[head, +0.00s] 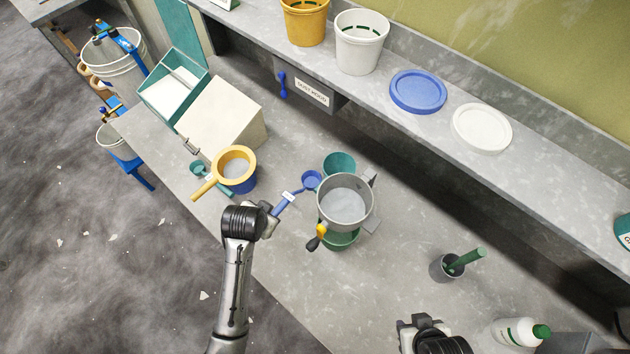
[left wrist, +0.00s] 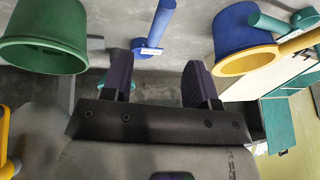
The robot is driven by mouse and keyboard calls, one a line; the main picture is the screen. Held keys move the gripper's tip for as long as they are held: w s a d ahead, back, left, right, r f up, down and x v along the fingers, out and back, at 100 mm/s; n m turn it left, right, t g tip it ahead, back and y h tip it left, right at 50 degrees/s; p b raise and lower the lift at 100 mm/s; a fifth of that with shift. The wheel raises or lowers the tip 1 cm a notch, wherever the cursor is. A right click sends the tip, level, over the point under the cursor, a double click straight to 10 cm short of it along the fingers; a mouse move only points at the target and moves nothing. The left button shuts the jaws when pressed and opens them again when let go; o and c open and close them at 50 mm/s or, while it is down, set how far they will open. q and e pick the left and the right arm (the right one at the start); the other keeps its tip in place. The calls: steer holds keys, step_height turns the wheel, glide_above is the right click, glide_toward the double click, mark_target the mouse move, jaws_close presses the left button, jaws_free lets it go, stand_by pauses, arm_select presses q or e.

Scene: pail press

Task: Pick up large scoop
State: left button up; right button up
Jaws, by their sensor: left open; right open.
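A blue scoop (head: 311,181), larger than the teal scoop (head: 197,168) near the bench edge, lies on the grey bench with its labelled handle pointing down-left. I take it as the large scoop. My left gripper (head: 273,215) is open and empty by the handle's lower end. In the left wrist view the blue handle (left wrist: 160,24) shows ahead, between the lines of the open fingers (left wrist: 158,78), with a visible gap. My right gripper (head: 420,322) is open at the bottom edge, far from the scoop; its fingertips are hard to make out.
A grey pot (head: 345,188) on a green tub (head: 340,242) stands right of the scoop. A yellow-rimmed sieve (head: 234,165) on a blue container stands left. A dark cup (head: 446,268) with a green handle and a white bottle (head: 513,331) stand right. Bench lies bare between.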

mark_target(276, 214)
arm_select(q)
steer(key=shift+m, duration=0.7)
steer(key=shift+b+x, duration=0.55)
steer(key=shift+x, duration=6.3)
steer(key=shift+c, duration=0.5)
steer(key=c, duration=0.9)
steer(key=shift+o, duration=0.2)
steer(key=shift+r, duration=0.1)
